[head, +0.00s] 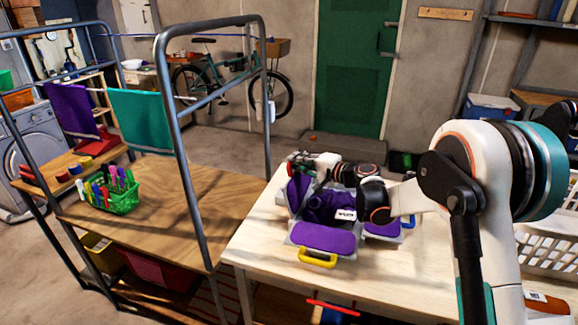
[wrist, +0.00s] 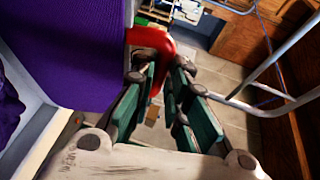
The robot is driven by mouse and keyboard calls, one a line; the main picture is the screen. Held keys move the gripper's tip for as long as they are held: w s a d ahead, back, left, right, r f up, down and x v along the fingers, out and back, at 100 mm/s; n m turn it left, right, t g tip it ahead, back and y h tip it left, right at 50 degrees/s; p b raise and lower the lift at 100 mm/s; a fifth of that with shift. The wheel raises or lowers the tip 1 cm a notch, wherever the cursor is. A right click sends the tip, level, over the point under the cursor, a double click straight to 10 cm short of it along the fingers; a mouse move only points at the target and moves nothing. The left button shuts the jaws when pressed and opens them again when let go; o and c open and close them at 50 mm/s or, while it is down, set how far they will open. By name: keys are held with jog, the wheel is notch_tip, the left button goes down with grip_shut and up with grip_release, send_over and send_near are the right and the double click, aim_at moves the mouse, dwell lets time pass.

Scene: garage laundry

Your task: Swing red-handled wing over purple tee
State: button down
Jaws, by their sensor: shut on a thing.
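The folding board (head: 287,237) lies on the pale table, with grey edges and purple panels. The purple tee (head: 322,204) is bunched in its middle, with a white label on it. The left wing (head: 298,190) looks tilted up off the table; its purple face (wrist: 75,45) fills the upper left of the wrist view. The red handle (wrist: 152,42) sits at that wing's edge, between my fingers. My gripper (wrist: 160,95) is shut on the red handle; my gripper (head: 300,163) is at the board's far left side in the head view. My wrist hides part of the board.
The front wing has a yellow handle (head: 317,259) and the right wing a blue handle (head: 408,222). A metal-framed wooden bench (head: 165,195) stands left, with a green basket (head: 124,202) of pens. A white laundry basket (head: 548,250) is at right.

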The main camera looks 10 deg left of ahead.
jog(key=s+d+f+b, duration=0.1)
jog(key=d+f, duration=0.1)
jog(key=d, duration=0.7)
jog(key=shift+s+f, duration=0.25)
jog(key=c, duration=1.8)
grip_release()
jog(key=shift+c, duration=0.2)
jog(key=shift+w+a+f, duration=0.15)
jog(key=shift+w+a, duration=0.05)
jog(key=shift+d, duration=0.1)
